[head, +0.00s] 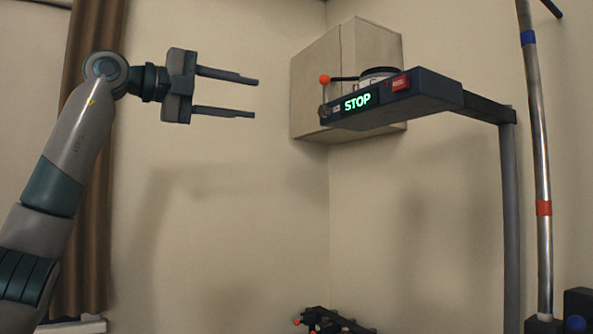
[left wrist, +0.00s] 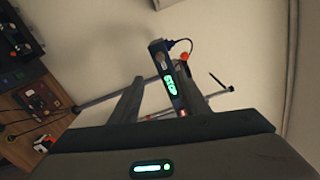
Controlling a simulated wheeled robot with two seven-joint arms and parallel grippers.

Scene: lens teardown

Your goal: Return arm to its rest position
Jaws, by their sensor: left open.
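My left arm (head: 75,150) comes in from the left in the head view and is raised. Its gripper (head: 255,98) is open and empty, with the two fingers apart and pointing right. It is clear of the dark display unit and touches nothing. In the left wrist view my left gripper (left wrist: 165,95) shows its two fingers apart with nothing held between them. My right gripper is in neither view.
A dark unit (head: 430,92) with a lit green STOP display stands on a grey post (head: 511,220) right of the gripper. A pale box (head: 310,90) is on the wall behind. A metal pole (head: 541,170) stands at right. A brown curtain (head: 97,230) hangs behind my arm.

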